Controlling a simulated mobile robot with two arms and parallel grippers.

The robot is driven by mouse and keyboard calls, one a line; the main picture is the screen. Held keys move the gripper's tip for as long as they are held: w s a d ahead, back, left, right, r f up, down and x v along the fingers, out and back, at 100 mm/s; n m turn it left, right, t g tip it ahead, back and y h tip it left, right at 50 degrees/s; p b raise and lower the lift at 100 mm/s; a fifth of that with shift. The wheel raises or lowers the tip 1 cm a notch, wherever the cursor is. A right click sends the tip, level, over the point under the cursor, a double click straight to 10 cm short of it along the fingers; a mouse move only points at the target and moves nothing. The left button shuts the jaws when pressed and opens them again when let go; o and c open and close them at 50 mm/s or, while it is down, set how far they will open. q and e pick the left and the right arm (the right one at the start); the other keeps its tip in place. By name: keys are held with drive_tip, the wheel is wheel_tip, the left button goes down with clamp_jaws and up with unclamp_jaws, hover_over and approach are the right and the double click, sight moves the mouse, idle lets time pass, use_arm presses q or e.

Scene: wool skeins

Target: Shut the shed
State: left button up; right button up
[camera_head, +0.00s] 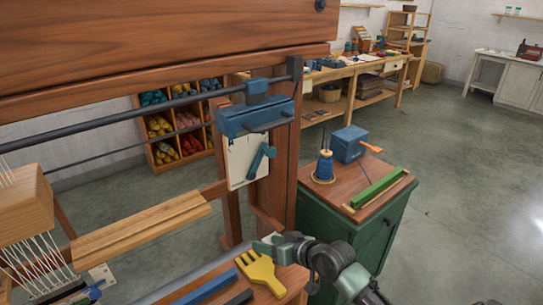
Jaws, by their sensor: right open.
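The wooden loom frame (284,160) fills the left and middle of the view. A blue housing (250,118) hangs on its dark rail, above a white plate (240,163). A teal lever (259,161) sits tilted on that plate. White warp threads (38,258) run below a wooden block (22,203) at the far left; whether they are parted is hard to tell. My right gripper (268,244) is open, below the lever and apart from it, just above the yellow comb (260,273). My left gripper is not in view.
Blue bars (208,287) lie by the comb on a wooden top. A green cabinet (345,235) to the right bears a blue spool (324,167), a blue box (349,143) and a green bar (376,187). Wool shelves (153,150) stand behind. The floor at right is clear.

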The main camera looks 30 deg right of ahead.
drive_tip(key=w+d+r+m+t, duration=0.1)
drive_tip(key=w+d+r+t, duration=0.15)
drive_tip(key=r, duration=0.25)
drive_tip(key=w+d+r+m+t, duration=0.1)
drive_tip(key=w+d+r, duration=0.25)
drive_tip(key=r, duration=0.25)
drive_tip(key=m+t+h, duration=0.1)
drive_tip(key=m+t, duration=0.1)
drive_tip(key=t, duration=0.1)
approach(273, 153)
drive_tip(key=w, duration=0.3)
drive_tip(key=shift+g, duration=0.25)
drive_tip(key=w, duration=0.7)
drive_tip(key=shift+a+r+p, duration=0.3)
drive_tip(key=shift+a, duration=0.05)
drive_tip(key=shift+w+a, duration=0.1)
drive_tip(key=shift+w, duration=0.3)
clamp_jaws()
drive_tip(key=shift+f, duration=0.1)
